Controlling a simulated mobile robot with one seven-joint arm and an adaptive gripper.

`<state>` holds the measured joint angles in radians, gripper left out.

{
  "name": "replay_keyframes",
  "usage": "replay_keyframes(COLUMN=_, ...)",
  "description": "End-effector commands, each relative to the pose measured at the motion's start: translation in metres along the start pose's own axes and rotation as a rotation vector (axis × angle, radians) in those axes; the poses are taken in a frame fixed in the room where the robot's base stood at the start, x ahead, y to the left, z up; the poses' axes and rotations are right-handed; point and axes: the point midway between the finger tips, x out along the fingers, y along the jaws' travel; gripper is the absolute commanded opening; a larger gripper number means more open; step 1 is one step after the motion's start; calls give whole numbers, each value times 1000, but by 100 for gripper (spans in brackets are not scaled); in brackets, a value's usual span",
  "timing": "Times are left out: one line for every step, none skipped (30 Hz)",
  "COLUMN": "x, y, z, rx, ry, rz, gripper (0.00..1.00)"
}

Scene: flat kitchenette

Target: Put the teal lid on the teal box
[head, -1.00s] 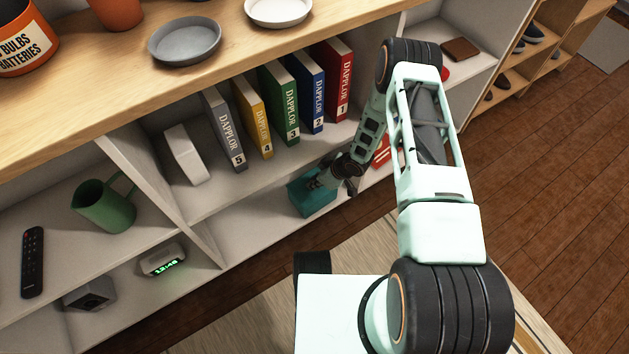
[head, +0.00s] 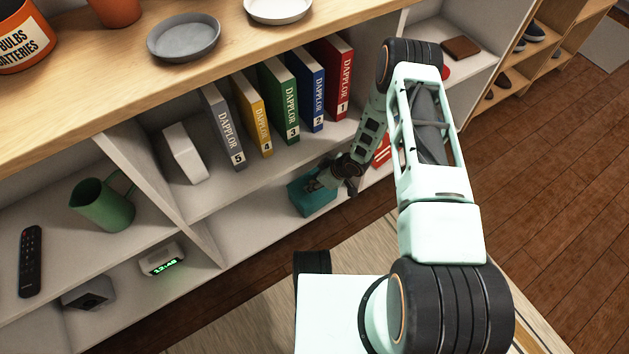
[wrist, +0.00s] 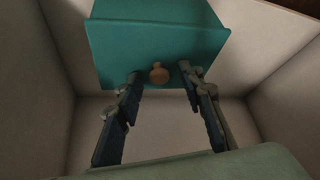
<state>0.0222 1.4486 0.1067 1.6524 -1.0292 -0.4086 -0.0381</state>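A teal box (head: 312,202) stands on the lower shelf below the books. My gripper (head: 316,184) reaches down to it from the upper right. In the wrist view, a teal face (wrist: 120,52) with a small round wooden knob (wrist: 159,74) fills the upper middle. My gripper (wrist: 162,76) also shows there, its two fingers spread on either side of the knob with gaps between. I cannot tell whether this face is the lid or part of the box, nor whether the lid sits on the box. My arm and fingers hide part of the teal box in the head view.
The shelf board above holds several books (head: 285,105) and a white block (head: 185,153). Upright dividers (head: 150,185) bound the compartment at the left. A green pitcher (head: 103,205) and a clock (head: 162,260) stand further left. Bare shelf lies left of the box.

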Motion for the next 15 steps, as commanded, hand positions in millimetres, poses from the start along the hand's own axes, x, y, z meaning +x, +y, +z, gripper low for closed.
replay_keyframes(x=-1, y=0, z=0, rx=0, ry=0, rz=0, gripper=36)
replay_keyframes(x=-2, y=0, z=0, rx=0, ry=0, rz=0, gripper=36)
replay_keyframes(x=-5, y=1, z=0, rx=0, ry=0, rz=1, gripper=36)
replay_keyframes(x=-8, y=1, z=0, rx=0, ry=1, rz=2, gripper=36)
replay_keyframes(x=-11, y=2, z=-1, rx=1, ry=1, rz=2, gripper=36)
replay_keyframes(x=-16, y=1, z=0, rx=2, ry=0, rz=2, gripper=36)
replay_keyframes(x=-21, y=2, z=0, rx=2, ry=1, rz=2, gripper=36)
replay_keyframes(x=-26, y=2, z=0, rx=2, ry=0, rz=2, gripper=36)
replay_keyframes(x=-33, y=2, z=-1, rx=2, ry=1, rz=3, gripper=36)
replay_keyframes(x=-39, y=2, z=-1, rx=1, ry=1, rz=3, gripper=36)
replay_keyframes(x=-45, y=2, z=0, rx=1, ry=0, rz=3, gripper=36)
replay_keyframes(x=-53, y=2, z=0, rx=1, ry=1, rz=3, gripper=36)
replay_keyframes(x=-59, y=1, z=0, rx=1, ry=0, rz=2, gripper=36)
replay_keyframes(x=-65, y=2, z=-1, rx=1, ry=1, rz=3, gripper=36)
replay_keyframes(x=-72, y=1, z=0, rx=2, ry=1, rz=3, gripper=36)
